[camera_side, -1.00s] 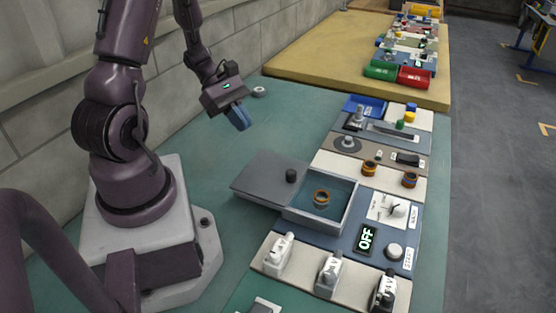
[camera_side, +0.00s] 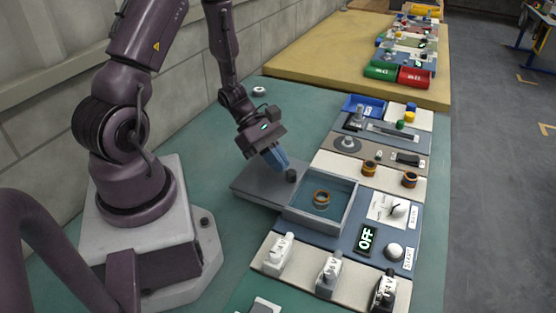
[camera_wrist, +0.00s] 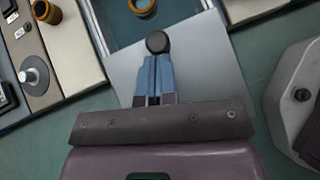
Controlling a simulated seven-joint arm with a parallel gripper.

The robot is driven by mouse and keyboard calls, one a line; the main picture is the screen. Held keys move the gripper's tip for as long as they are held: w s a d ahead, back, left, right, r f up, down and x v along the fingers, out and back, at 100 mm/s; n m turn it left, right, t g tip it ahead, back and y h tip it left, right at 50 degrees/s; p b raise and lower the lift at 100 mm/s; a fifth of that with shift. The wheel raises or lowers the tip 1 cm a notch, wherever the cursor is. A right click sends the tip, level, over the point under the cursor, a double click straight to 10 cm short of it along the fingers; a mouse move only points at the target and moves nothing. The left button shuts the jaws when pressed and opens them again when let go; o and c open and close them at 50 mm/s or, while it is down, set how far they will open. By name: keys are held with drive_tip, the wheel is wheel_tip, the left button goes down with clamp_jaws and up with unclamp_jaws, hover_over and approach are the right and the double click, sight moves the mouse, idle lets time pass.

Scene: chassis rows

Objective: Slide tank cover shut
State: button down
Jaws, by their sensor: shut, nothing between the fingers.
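The tank (camera_side: 345,215) is a grey open box with a teal inside, and an orange-and-dark ring (camera_side: 321,197) sits in it. Its grey flat cover (camera_side: 250,186) lies slid to the left, leaving the tank open. A black round knob (camera_side: 291,175) stands on the cover near the tank side. My gripper (camera_side: 282,166) has blue fingers, shut and empty, just above the cover and beside the knob on its left. In the wrist view the fingertips (camera_wrist: 157,58) are right at the knob (camera_wrist: 158,42); I cannot tell whether they touch it.
To the right of the tank are an OFF display (camera_side: 366,239) and a white round knob (camera_side: 394,251). White switch-like parts (camera_side: 279,254) stand in front. Two more orange-and-dark rings (camera_side: 369,167) stand behind the tank. The green table left of the cover is clear.

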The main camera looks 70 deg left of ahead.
drive_tip(key=w+d, duration=0.9)
drive_tip(key=shift+d, duration=0.1)
